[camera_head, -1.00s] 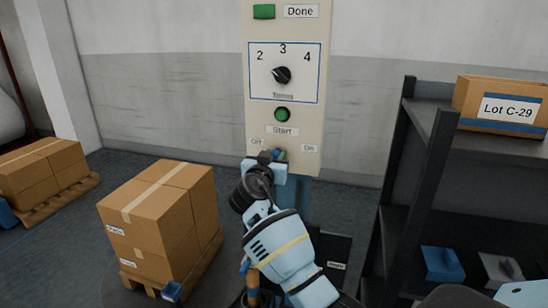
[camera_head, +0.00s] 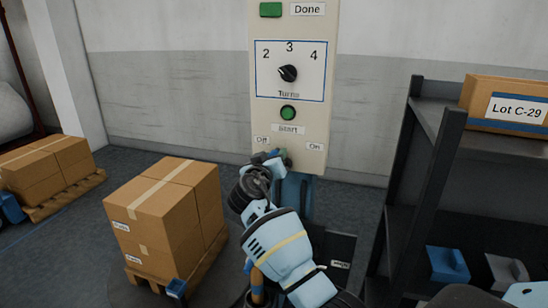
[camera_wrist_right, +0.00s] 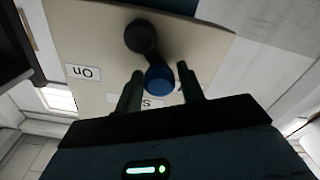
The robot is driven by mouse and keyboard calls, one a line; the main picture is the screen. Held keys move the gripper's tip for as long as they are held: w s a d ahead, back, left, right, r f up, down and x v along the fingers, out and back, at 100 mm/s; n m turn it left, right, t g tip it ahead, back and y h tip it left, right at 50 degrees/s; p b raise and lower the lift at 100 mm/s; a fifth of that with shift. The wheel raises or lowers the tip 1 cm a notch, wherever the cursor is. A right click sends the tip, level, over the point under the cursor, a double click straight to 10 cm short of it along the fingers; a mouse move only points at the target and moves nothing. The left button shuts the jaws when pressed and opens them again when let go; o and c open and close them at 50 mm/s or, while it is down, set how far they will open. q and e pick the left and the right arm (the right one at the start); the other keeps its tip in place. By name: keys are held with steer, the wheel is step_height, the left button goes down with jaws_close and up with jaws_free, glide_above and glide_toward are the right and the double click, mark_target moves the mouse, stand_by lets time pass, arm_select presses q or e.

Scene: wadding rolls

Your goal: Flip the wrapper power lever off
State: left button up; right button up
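The control panel (camera_head: 290,140) stands ahead, with an "Off" label (camera_head: 262,140) at lower left and an "On" label (camera_head: 314,147) at lower right. My right gripper (camera_head: 272,158) is at the panel's lower edge between these labels and mostly hides the lever there. In the right wrist view, the lever's blue knob (camera_wrist_right: 158,79) is between the two fingers of my right gripper (camera_wrist_right: 159,85), with a small gap on each side. Its dark pivot (camera_wrist_right: 140,36) is on the panel. The "On" label (camera_wrist_right: 83,73) appears upside down there. My left gripper is out of view.
Above the lever are a green start button (camera_head: 288,113), a turns dial (camera_head: 288,73) and a green done light (camera_head: 270,9). Stacked cartons (camera_head: 165,215) stand on a pallet at left. A dark shelf (camera_head: 436,150) with a "Lot C-29" box (camera_head: 500,103) is at right.

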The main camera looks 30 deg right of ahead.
steer(key=shift+o, duration=1.1)
steer(key=shift+a, duration=0.1)
steer(key=v, duration=0.7)
steer(key=shift+s+a+b, duration=0.2)
steer(key=shift+s+b, duration=0.1)
steer(key=s+a+f+n+y, duration=0.2)
steer(key=s+f+y, duration=0.15)
steer(key=f, duration=0.65)
steer(key=s+a+f+n+y, duration=0.25)
steer(key=s+f, duration=0.25)
steer(key=f, duration=0.4)
steer(key=s+a+f+n+y, duration=0.1)
steer(key=s+f+n+y, duration=0.2)
steer(key=f, duration=0.7)
steer(key=s+a+f+g+y, duration=0.1)
steer(key=s+f, duration=0.3)
steer(key=s, duration=0.6)
steer(key=s+a+f+g+y, duration=0.1)
steer(key=s+a+f+y, duration=0.2)
steer(key=s, duration=0.8)
steer(key=s+a+f+y, duration=0.2)
steer(key=s+f, duration=0.3)
steer(key=s, duration=0.5)
steer(key=shift+s+a+f+g+y+p, duration=0.3)
steer(key=shift+a+f+g+y+p, duration=0.1)
steer(key=shift+a, duration=0.2)
